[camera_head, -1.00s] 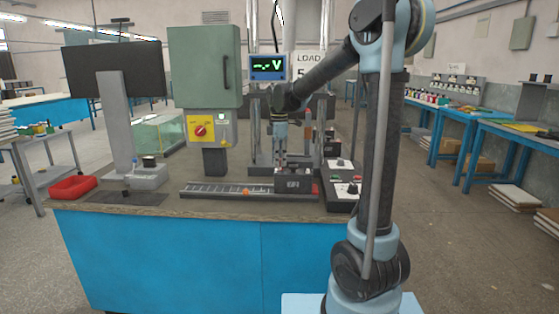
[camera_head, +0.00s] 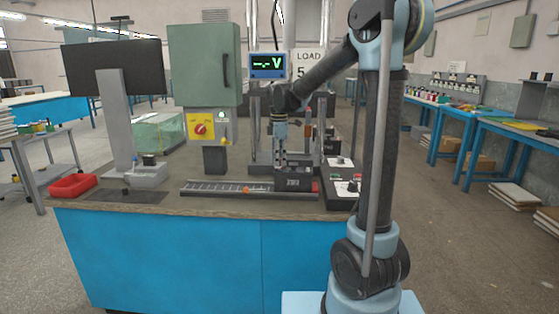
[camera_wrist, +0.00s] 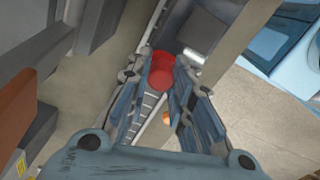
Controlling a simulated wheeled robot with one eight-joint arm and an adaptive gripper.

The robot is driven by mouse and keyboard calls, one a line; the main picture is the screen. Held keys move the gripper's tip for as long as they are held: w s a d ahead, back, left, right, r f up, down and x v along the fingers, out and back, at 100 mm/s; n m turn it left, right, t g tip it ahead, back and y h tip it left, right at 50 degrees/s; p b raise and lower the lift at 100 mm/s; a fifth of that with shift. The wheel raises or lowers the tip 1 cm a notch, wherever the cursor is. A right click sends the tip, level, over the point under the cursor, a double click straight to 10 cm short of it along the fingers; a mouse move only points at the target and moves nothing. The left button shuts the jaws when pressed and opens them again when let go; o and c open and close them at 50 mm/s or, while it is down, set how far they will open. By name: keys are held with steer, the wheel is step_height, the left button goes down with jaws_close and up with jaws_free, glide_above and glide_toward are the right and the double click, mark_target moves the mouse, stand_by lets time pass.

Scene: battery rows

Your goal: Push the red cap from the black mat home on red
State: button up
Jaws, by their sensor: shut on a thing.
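My gripper (camera_head: 281,160) points down over the dark battery block (camera_head: 295,182) at the right end of the ladder-marked rail (camera_head: 225,187). In the wrist view, my gripper (camera_wrist: 165,72) is shut on the red cap (camera_wrist: 159,79). A second red patch shows just beyond the cap; I cannot tell whether it is the red terminal or part of the cap. In the head view the cap is too small or hidden to make out. The black mat (camera_head: 120,197) lies at the bench's left and shows no cap on it.
A red tray (camera_head: 72,186) sits at the bench's left edge. A small orange piece (camera_head: 246,189) is on the rail. A control box (camera_head: 342,188) with buttons stands right of the battery. The voltmeter (camera_head: 268,65) shows dashes. A monitor stand and a green cabinet rise behind.

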steer(key=shift+f, duration=0.35)
stand_by(0.6)
steer(key=o, duration=0.8)
steer(key=shift+o, duration=0.6)
steer(key=o, duration=0.4)
steer(key=shift+c, duration=0.2)
steer(key=shift+r, duration=0.15)
steer(key=shift+r, duration=3.4)
